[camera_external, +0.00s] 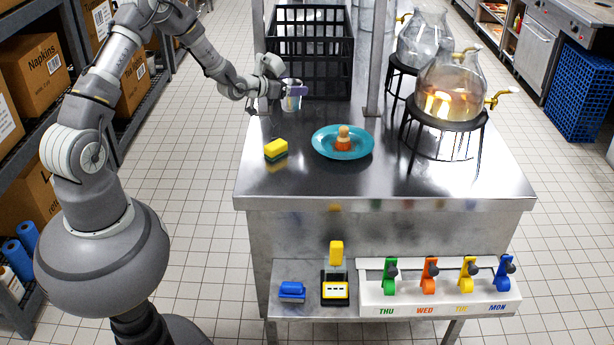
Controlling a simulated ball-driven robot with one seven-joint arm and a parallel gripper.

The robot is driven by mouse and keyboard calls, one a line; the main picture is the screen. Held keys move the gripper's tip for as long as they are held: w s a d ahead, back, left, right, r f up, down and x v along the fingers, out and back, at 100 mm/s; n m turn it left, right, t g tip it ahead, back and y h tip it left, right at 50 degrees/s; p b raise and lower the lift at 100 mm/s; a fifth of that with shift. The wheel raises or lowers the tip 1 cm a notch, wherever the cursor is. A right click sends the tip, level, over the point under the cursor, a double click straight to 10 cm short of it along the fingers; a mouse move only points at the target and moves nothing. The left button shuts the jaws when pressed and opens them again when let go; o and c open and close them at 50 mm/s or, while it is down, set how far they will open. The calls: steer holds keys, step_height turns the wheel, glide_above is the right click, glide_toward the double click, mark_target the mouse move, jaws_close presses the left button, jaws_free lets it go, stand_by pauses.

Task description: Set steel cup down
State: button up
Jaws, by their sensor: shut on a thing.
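The steel cup (291,101) is small and shiny and is held at the end of my arm, above the left back part of the steel table (470,180). My gripper (287,91) is shut on the cup near its upper part. The cup looks roughly upright. Its base appears close to the tabletop, but I cannot tell whether it touches. Part of the cup is hidden by the gripper's fingers.
A yellow and green sponge (276,149) lies in front of the cup. A black crate (309,50) stands behind, and glass dispensers (452,84) stand on the right.

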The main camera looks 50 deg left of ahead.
step_height(320, 180, down, 8)
steer(key=shift+f+b, duration=0.2)
steer(key=shift+b, duration=0.65)
steer(key=o, duration=1)
steer(key=shift+o, duration=0.2)
steer(key=shift+r, duration=0.1)
steer(key=p+v, duration=0.2)
steer(key=v, duration=1)
step_height(320, 180, up, 36)
steer(key=y, duration=0.3)
glide_above(291, 110)
steer(key=s+a, duration=0.2)
steer(key=s, duration=0.1)
steer(key=s+d+r, duration=0.2)
steer(key=s+r, duration=0.8)
steer(key=r, duration=0.3)
steer(key=s+d+r+n+h, duration=0.1)
steer(key=s+d+r, duration=0.2)
steer(key=s+r, duration=0.6)
step_height(291, 110, up, 4)
steer(key=shift+s+d+r+t, duration=0.15)
steer(key=shift+s+t, duration=0.2)
steer(key=shift+t, duration=0.05)
